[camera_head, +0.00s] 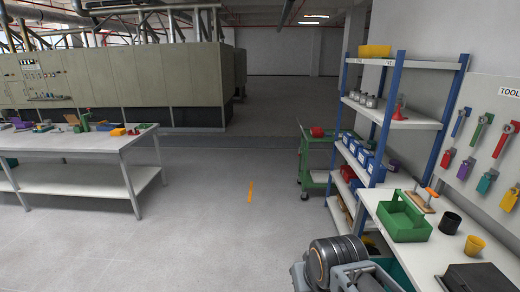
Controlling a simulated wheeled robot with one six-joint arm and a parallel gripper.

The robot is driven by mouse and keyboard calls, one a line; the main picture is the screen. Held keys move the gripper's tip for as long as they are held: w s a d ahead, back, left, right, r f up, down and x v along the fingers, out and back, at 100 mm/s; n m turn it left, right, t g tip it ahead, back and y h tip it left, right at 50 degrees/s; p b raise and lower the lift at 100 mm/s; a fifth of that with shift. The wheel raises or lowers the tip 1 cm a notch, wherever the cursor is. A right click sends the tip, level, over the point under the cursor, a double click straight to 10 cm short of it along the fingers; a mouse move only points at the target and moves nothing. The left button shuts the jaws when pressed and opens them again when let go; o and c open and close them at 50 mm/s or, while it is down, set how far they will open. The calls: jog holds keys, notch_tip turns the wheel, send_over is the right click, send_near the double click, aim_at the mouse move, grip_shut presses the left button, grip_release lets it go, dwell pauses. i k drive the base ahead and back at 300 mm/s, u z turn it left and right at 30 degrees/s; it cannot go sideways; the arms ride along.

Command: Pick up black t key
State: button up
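I cannot make out a black t key for certain in the head view. Small orange-handled tools (428,193) stand on a light block on the right workbench (419,254), behind the green tote (404,222). A black cup (450,223) and a yellow cup (474,246) stand to the right of the tote. A dark box (478,279) sits at the bench's near right. Part of my arm shows at the bottom centre-right, left of the bench. My gripper is not in view.
A tool board (490,150) with colored wrenches hangs above the bench. A blue-post shelf (381,120) and a green cart (314,160) stand behind. A white table (75,152) with small parts is at left. The grey floor between is clear except an orange strip (250,191).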

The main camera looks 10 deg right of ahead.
aim_at(418, 181)
jog(key=u, duration=0.1)
jog(key=i, duration=2.15)
jog(key=z, duration=0.8)
jog(key=i, duration=1)
jog(key=z, duration=1.75)
jog(key=i, duration=0.75)
jog(key=z, duration=0.55)
